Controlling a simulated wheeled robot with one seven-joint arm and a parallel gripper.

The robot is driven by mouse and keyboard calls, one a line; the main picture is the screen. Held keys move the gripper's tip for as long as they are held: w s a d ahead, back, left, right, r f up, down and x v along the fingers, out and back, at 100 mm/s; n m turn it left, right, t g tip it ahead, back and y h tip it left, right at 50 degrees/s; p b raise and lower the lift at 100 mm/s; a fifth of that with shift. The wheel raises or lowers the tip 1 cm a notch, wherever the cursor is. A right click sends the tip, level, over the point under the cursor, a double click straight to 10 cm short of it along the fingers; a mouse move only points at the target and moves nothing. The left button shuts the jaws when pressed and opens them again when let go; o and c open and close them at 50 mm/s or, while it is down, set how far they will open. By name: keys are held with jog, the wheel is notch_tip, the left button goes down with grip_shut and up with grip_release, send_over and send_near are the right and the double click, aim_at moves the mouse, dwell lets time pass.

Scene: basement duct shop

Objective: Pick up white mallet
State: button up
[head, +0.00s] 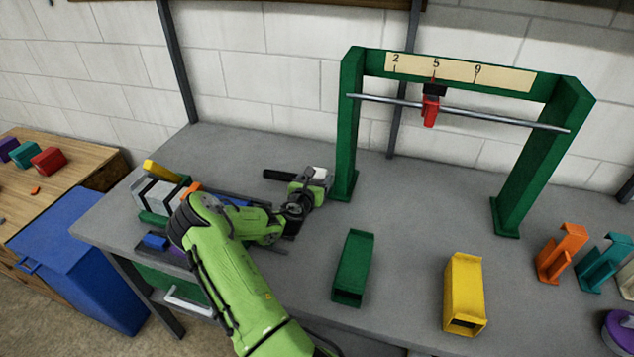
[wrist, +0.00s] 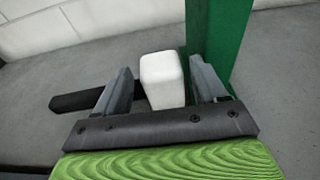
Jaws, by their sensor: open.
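The white mallet lies on the grey bench beside the left post of the green frame. Its white head (head: 318,174) shows just past my gripper in the head view, and its black handle (head: 283,176) points left. In the wrist view the white head (wrist: 162,80) stands between the two fingers of my gripper (wrist: 167,88), with a gap on its right side. The black handle (wrist: 80,101) passes to the left behind the left finger. My gripper (head: 312,180) is open around the head. I cannot tell whether the left finger touches it.
The green frame's post (head: 348,130) stands close to the right of my gripper. A red slider (head: 430,110) hangs on its rod. A green block (head: 353,268) and a yellow block (head: 464,292) stand in front. Coloured pieces and a grey block (head: 155,196) crowd the left side.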

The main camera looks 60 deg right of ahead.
aim_at(317, 175)
jog(key=x, duration=0.3)
jog(key=shift+w+d+f, duration=0.1)
jog(key=shift+d+f, duration=0.05)
jog(key=shift+d, duration=0.15)
jog(key=shift+a, duration=0.1)
jog(key=c, duration=1)
